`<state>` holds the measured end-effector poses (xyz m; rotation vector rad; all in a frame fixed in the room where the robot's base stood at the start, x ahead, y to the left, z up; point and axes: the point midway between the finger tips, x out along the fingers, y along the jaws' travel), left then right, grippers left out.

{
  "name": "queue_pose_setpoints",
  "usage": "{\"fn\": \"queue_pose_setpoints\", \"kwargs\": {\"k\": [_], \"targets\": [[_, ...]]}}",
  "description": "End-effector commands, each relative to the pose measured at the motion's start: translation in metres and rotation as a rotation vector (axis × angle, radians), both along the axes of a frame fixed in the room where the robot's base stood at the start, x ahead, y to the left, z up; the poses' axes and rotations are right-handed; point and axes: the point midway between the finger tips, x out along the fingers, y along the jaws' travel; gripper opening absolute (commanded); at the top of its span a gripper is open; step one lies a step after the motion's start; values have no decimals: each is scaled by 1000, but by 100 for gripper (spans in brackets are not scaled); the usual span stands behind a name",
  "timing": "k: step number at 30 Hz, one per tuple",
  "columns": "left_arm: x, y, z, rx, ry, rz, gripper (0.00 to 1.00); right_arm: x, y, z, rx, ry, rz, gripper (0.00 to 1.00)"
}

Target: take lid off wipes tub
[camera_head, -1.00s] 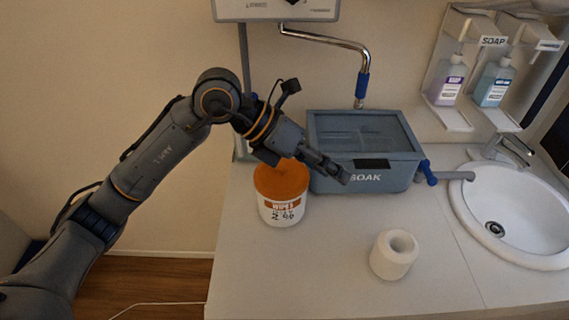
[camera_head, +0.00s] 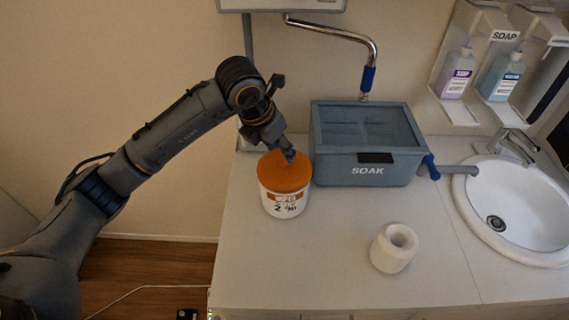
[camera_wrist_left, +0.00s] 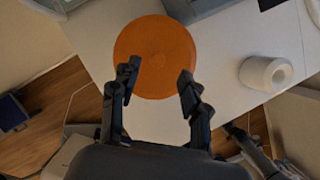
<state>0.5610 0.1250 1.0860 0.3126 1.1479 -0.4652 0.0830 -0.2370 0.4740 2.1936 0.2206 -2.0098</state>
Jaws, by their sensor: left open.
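The wipes tub (camera_head: 284,205) is white with a printed label and stands upright on the counter, left of the soak box. Its orange lid (camera_head: 283,173) sits on top of it. The lid also shows in the left wrist view (camera_wrist_left: 155,50) as a round orange disc. My left gripper (camera_head: 289,155) is over the lid's back right part in the head view. In the left wrist view the left gripper (camera_wrist_left: 157,80) is open, its two fingers apart over the lid's near edge with nothing between them. I cannot tell whether the fingertips touch the lid.
The grey soak box (camera_head: 362,168) stands close to the tub's right side. A white roll (camera_head: 393,252) stands farther right on the counter (camera_head: 320,275). A sink (camera_head: 520,205) and soap bottles (camera_head: 457,75) are at the right. The counter in front of the tub is clear.

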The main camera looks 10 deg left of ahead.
Motion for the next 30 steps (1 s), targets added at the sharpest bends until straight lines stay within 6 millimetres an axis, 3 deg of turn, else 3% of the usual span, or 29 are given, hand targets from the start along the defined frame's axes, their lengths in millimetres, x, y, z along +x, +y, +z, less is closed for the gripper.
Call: {"fn": "queue_pose_setpoints", "kwargs": {"k": [6, 9, 18, 20, 25, 30], "targets": [[7, -2, -27, 0, 8, 0, 46, 1, 0, 25, 0, -2, 0, 40], [12, -5, -40, 0, 6, 0, 46, 2, 0, 27, 0, -2, 0, 40], [15, -6, -48, 0, 1, 0, 46, 3, 0, 26, 1, -5, -1, 40], [15, -6, -48, 0, 1, 0, 38, 3, 1, 26, 1, -5, -1, 40], [15, -6, -48, 0, 1, 0, 3, 3, 2, 26, 2, -5, -2, 40], [15, -6, -47, -1, 0, 0, 0, 4, 3, 26, 4, -5, -3, 40]]}}
